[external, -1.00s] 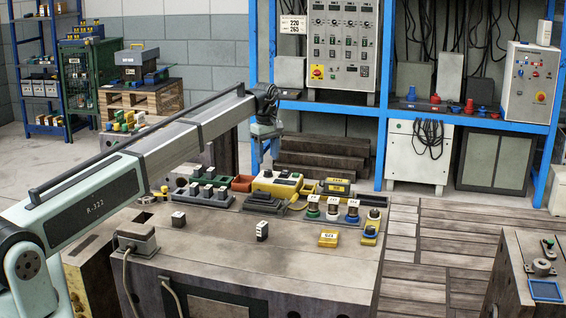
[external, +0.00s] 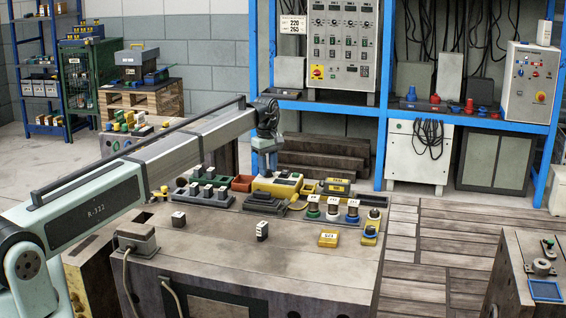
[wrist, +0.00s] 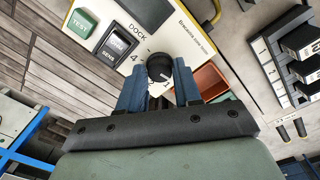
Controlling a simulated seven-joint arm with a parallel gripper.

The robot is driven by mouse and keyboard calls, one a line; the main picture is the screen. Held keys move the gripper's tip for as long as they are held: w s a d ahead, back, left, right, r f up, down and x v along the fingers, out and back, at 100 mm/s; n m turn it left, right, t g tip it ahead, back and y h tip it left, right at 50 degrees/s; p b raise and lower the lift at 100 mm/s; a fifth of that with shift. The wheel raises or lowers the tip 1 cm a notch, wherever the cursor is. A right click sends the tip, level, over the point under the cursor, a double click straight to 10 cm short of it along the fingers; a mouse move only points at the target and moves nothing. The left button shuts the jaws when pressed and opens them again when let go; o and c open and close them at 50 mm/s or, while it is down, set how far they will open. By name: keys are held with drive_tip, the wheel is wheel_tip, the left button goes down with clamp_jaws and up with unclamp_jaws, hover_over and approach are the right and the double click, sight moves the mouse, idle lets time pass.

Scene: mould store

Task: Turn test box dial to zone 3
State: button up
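The test box (external: 283,183) is a yellow box with a pale top at the back middle of the bench. In the wrist view its panel (wrist: 172,32) carries a green TEST button (wrist: 82,24), a dark rocker switch (wrist: 114,46) and a black round dial (wrist: 159,68) with a white pointer mark. The mark points toward the lower right of the picture; a 4 is readable left of the dial. My gripper (wrist: 160,76) is open, with one blue finger on each side of the dial and small gaps visible. In the external view my gripper (external: 268,172) hangs down just above the box.
A red-brown bin (external: 242,183) and a tray of dark blocks (external: 205,190) stand left of the box. Several small dial-topped units (external: 332,207) stand to its right. A yellow block (external: 328,239) lies in front. The bench's front middle is mostly clear.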

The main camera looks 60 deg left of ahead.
clamp_jaws()
drive_tip(key=shift+m, duration=0.3)
drive_tip(key=m, duration=1)
drive_tip(key=shift+m, duration=0.4)
drive_tip(key=m, duration=1.2)
drive_tip(key=shift+m, duration=0.3)
